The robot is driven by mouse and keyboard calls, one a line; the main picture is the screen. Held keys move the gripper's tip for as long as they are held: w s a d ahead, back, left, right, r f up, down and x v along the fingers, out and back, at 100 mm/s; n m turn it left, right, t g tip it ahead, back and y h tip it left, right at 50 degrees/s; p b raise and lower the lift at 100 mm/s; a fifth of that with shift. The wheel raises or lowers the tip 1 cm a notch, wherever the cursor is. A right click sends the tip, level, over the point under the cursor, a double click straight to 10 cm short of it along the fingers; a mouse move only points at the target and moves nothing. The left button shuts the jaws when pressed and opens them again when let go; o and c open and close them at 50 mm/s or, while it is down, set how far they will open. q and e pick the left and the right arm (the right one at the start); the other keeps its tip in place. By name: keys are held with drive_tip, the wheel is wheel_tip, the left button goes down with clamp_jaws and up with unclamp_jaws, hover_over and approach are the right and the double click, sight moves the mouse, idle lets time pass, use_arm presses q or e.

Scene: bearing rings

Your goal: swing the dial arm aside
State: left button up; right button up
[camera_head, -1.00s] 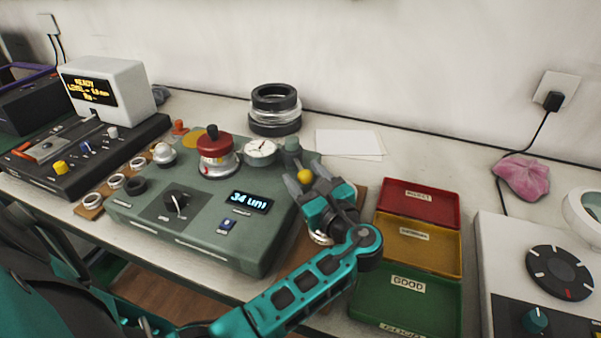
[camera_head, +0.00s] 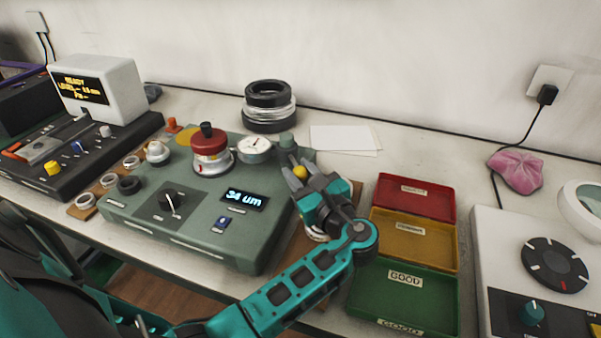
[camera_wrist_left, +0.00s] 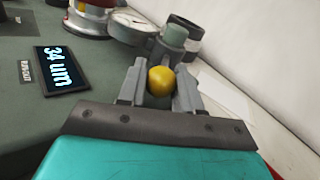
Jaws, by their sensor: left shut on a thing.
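The green gauge box (camera_head: 150,222) stands mid-bench with its display (camera_head: 241,201) reading 34 um. At its back right, the dial arm carries a round white dial (camera_head: 254,144) and a grey-green post cap (camera_head: 287,140); it also shows in the left wrist view (camera_wrist_left: 178,36). A yellow ball knob (camera_head: 300,171) is on the arm's near side. My left gripper (camera_head: 298,178) is shut on this knob, which sits between both fingers in the left wrist view (camera_wrist_left: 161,80). The dial lies beside the red-topped spindle (camera_head: 210,150). My right gripper is not in view.
Red, yellow and green trays (camera_head: 405,283) stand right of my left arm. A white machine with a black dial (camera_head: 554,266) is at far right. Black rings (camera_head: 269,105) are stacked behind the box. Several small rings (camera_head: 108,180) lie at its left.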

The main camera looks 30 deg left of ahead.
use_arm(q)
clamp_jaws()
drive_tip(key=m+t+p, duration=0.1)
drive_tip(key=p, duration=0.2)
drive_tip(key=shift+s+a+r+t+h+p, duration=0.3)
drive_tip(key=shift+s+a+r+h, duration=0.1)
drive_tip(key=shift+s+a+m+t+h+p, duration=0.1)
drive_tip(key=shift+m+t+h+p, duration=0.3)
drive_tip(key=shift+m+t+p, duration=0.1)
drive_tip(key=shift+s+a+f+m+t, duration=0.1)
drive_tip(key=shift+s+a+m+t, duration=0.05)
drive_tip(key=shift+m+t, duration=0.15)
drive_tip(key=shift+s+a+f+t+h+p, duration=0.2)
drive_tip(key=shift+t+h+p, duration=0.1)
drive_tip(key=shift+h+p, duration=0.2)
